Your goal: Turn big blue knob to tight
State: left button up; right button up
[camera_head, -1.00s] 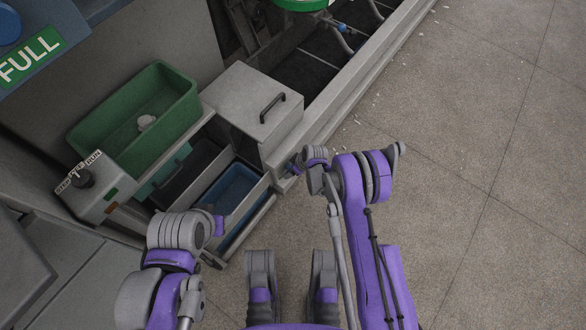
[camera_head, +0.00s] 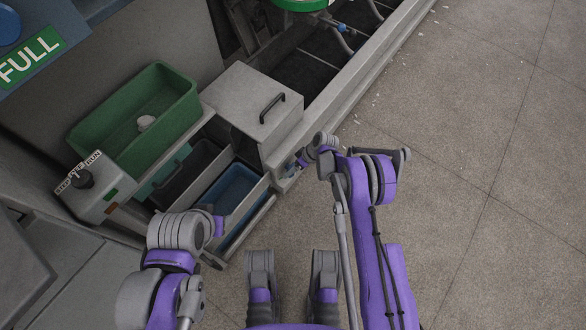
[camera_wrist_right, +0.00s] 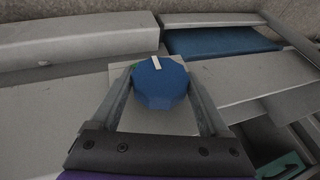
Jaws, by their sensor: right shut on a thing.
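The big blue knob (camera_wrist_right: 158,90) is faceted and has a white pointer line at its top edge, pointing up and slightly left in the right wrist view. It sits on a light grey plate (camera_wrist_right: 125,122), with a small green mark showing at the knob's upper left. My right gripper (camera_wrist_right: 160,80) is shut on the knob, one finger on each side.
A green bin (camera_head: 185,112), a blue bin (camera_head: 232,188) and a grey box with a black handle (camera_head: 265,100) are at the machine, left of my right arm. A RUN switch (camera_head: 85,178) is at far left. The floor (camera_head: 480,150) on the right is clear.

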jog(key=shift+g+y, duration=0.6)
jog(key=shift+g, duration=0.2)
jog(key=o, duration=1.2)
jog(key=shift+d, duration=0.1)
jog(key=p+v, duration=0.2)
jog(key=v, duration=0.8)
jog(key=shift+w+d+r, duration=0.15)
jog(key=shift+d+r, duration=0.1)
